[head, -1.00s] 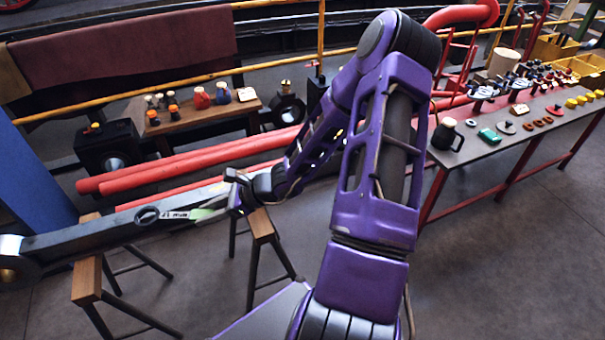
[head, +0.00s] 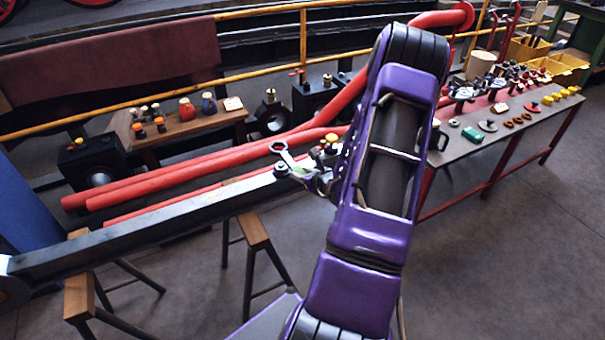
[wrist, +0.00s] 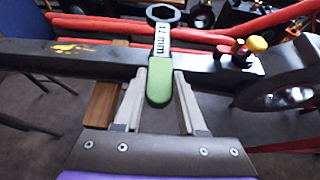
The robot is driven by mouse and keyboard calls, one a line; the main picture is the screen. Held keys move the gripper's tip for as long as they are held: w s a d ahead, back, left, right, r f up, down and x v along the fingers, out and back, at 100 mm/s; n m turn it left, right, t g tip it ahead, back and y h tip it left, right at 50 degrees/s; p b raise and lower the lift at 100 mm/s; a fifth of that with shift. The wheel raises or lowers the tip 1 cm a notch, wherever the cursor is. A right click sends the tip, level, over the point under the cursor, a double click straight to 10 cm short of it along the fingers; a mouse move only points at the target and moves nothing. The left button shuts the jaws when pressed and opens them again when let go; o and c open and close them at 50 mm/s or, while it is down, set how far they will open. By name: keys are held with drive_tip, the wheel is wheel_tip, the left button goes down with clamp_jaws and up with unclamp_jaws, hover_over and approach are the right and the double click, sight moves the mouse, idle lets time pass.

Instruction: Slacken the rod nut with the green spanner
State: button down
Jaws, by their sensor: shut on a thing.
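The green spanner has a green handle (wrist: 159,88), a pale shank marked with a size, and a dark ring end (wrist: 163,13). It also shows in the head view (head: 291,158), its ring end up and left. My gripper (wrist: 160,78) is shut on the green handle, and it is partly hidden by my arm in the head view (head: 322,182). The long steel rod (head: 150,220) runs behind the gripper. The ring end appears apart from the rod, above its upper edge. A small dark fitting (head: 282,169) sits at the rod near the spanner; I cannot tell if it is the rod nut.
Wooden-topped trestles (head: 253,232) stand under the rod. Red and yellow knobs (wrist: 257,43) stand on the rod, right of the spanner. Red pipes (head: 150,180) lie behind. A parts bench (head: 490,150) is at right and a small table (head: 190,128) at back left. The right floor is clear.

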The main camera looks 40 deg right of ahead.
drive_tip(key=shift+d+f, duration=0.1)
drive_tip(key=shift+d, duration=0.15)
drive_tip(key=shift+f+b, duration=1.5)
drive_tip(key=shift+f, duration=0.55)
drive_tip(key=shift+f+b, duration=1)
drive_tip(key=shift+f, duration=0.2)
drive_tip(key=shift+a+f+b, duration=0.1)
drive_tip(key=shift+f+b, duration=0.4)
drive_tip(key=shift+f, duration=0.4)
drive_tip(key=shift+s+d+n+y, duration=0.2)
drive_tip(key=shift+d+n+y, duration=0.55)
drive_tip(key=shift+d, duration=0.3)
drive_tip(key=shift+d+n+y+p, duration=0.3)
drive_tip(key=shift+d+n+y, duration=0.45)
drive_tip(key=shift+d, duration=0.3)
